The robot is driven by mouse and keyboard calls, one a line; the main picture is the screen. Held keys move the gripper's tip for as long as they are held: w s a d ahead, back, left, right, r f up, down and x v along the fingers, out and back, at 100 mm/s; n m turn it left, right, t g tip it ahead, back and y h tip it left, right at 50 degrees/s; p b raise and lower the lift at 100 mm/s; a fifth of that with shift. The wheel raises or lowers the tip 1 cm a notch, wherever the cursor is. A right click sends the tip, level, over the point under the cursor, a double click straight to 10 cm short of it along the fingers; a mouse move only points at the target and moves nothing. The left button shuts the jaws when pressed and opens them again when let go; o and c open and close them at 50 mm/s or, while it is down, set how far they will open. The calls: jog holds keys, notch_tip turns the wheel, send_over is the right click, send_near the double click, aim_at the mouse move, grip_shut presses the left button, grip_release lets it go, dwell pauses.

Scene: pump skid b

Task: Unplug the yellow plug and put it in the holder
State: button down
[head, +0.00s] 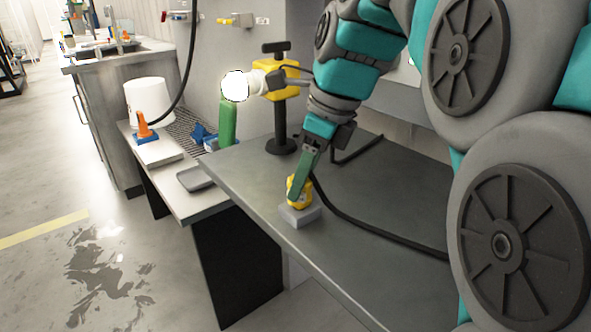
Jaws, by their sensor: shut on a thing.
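The yellow plug (305,190) is at the front part of the dark grey table, right at a small light grey block (299,216). My gripper (299,184) points down from above and is shut on the plug; its green finger covers part of it. The plug's lower end meets the top of the block; I cannot tell whether it is seated in it or only touching. I cannot tell whether this block is the socket or the holder. A black cable (370,228) runs from near the plug across the table to the right.
The table's right middle is mostly clear.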

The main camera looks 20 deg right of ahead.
jog(key=shift+f, duration=0.55)
jog(key=shift+c, duration=1.4)
grip_release()
jog(key=shift+r, duration=0.15)
jog(key=v, duration=0.7)
jog(key=shift+r, duration=0.25)
jog(key=shift+s+d, duration=0.1)
jog(key=shift+s, duration=0.1)
